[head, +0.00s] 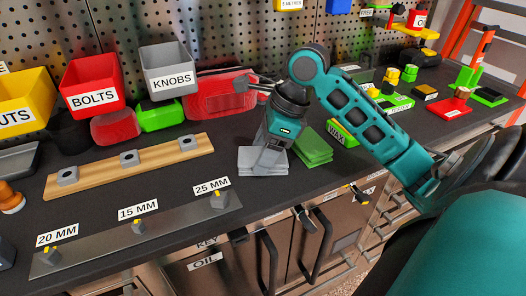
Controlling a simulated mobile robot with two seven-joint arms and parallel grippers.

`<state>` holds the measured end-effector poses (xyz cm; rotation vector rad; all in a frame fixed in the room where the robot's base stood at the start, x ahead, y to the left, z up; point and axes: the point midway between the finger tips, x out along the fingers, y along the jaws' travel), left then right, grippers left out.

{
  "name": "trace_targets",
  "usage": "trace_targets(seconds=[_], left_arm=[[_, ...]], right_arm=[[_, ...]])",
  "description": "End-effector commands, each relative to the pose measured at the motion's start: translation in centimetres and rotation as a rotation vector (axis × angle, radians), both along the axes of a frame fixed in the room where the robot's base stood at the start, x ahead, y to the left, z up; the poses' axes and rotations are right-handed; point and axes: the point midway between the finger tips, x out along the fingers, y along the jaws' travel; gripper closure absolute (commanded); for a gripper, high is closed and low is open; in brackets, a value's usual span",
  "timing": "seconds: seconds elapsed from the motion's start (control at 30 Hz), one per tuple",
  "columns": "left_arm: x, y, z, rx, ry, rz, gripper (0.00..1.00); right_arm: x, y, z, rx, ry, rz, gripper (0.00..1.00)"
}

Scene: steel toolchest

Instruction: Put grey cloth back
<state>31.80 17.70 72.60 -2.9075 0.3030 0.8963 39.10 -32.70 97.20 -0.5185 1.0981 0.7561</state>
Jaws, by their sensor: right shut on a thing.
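The grey cloth (252,168), a folded pale stack, lies on the dark bench top near its front edge. My right gripper (268,158) points down onto it from above and is shut on it; the fingers hide part of the cloth. The cloth looks to be at or very close to the bench surface; I cannot tell if it is lifted. A folded green cloth (314,148) lies just to its right. My left gripper is not in view.
A wooden strip (110,173) with grey blocks lies left, and a steel strip (90,254) with nuts in front. Red BOLTS (93,85) and grey KNOBS (168,72) bins stand behind. A red case (215,98) lies behind the gripper. Bare bench shows around the cloth.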

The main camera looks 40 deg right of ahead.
Motion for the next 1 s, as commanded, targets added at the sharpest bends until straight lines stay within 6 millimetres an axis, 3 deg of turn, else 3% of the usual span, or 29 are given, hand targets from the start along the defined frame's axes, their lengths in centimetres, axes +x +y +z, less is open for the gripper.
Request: trace_targets(seconds=[0.27, 0.3, 0.53, 0.87, 1.0], left_arm=[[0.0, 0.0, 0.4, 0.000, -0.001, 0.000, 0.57], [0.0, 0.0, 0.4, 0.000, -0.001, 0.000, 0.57], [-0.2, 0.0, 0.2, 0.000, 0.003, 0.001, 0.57], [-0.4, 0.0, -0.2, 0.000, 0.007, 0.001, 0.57], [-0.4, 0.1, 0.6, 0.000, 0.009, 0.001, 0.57]], right_arm=[[0.0, 0.0, 0.1, 0.001, -0.001, 0.000, 0.63], [0.0, 0.0, 0.0, 0.001, -0.002, 0.001, 0.33], [0.0, 0.0, 0.0, 0.000, -0.002, 0.001, 0.11], [0.0, 0.0, 0.1, -0.001, -0.002, 0.000, 0.09], [-0.4, -0.6, 2.2, -0.003, -0.004, -0.001, 0.09]])
